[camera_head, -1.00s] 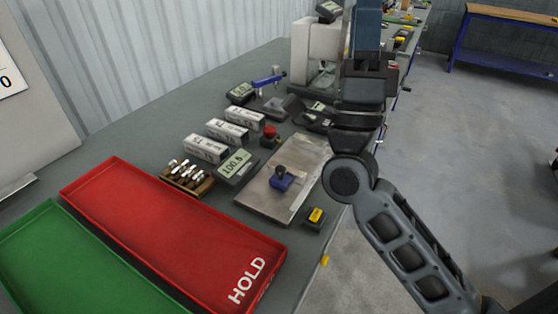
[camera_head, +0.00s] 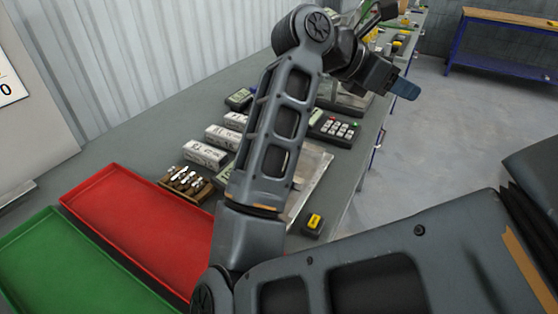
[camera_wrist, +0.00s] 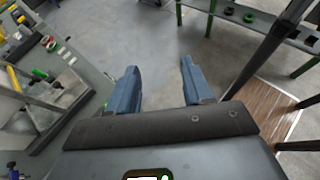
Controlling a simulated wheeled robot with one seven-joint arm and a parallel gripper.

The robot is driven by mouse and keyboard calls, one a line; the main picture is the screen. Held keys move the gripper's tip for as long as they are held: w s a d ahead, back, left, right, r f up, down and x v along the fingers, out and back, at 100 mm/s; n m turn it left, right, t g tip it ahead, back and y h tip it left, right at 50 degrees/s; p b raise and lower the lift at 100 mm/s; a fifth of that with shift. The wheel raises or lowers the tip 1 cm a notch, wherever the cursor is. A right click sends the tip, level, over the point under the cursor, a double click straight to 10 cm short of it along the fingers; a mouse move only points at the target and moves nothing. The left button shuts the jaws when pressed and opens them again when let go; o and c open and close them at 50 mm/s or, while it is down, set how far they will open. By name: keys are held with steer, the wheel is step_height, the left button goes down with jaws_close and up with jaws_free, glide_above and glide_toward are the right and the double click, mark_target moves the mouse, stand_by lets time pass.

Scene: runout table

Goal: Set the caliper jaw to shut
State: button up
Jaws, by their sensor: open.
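My gripper (camera_head: 404,88) is at the upper right in the head view, out past the bench's right edge. In the wrist view its two blue fingers stand apart with nothing between them, and my gripper (camera_wrist: 158,86) points at the floor and far furniture. I cannot make out the caliper now; my arm covers the middle of the bench in the head view. A small blue part (camera_wrist: 12,168) shows at the lower left of the wrist view, too cut off to identify.
The grey bench (camera_head: 130,135) holds a red tray (camera_head: 135,238), a green tray (camera_head: 75,270), a wooden rack (camera_head: 185,184), white boxes (camera_head: 207,155) and a keypad device (camera_head: 335,128). A yellow-topped button box (camera_head: 314,223) sits near the right edge. Open floor (camera_head: 440,140) lies right of the bench.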

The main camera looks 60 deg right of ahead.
steer(key=w+a+f+t+y, duration=0.3)
steer(key=w+a, duration=0.1)
steer(key=w, duration=0.1)
steer(key=w+a+f+t+y, duration=0.3)
steer(key=w+a, duration=0.2)
steer(key=w+a+f+m+t+y, duration=0.1)
steer(key=w+a+f+t+y, duration=0.1)
steer(key=w+a, duration=0.3)
steer(key=shift+w+f+t+y, duration=0.45)
steer(key=shift+f+y, duration=0.15)
steer(key=shift+y, duration=0.2)
steer(key=shift+w+a+f, duration=0.1)
steer(key=shift+a+f, duration=0.05)
steer(key=shift+f, duration=0.05)
step_height(320, 180, down, 7)
steer(key=shift+f+p, duration=0.2)
steer(key=shift+p, duration=0.65)
jaws_close()
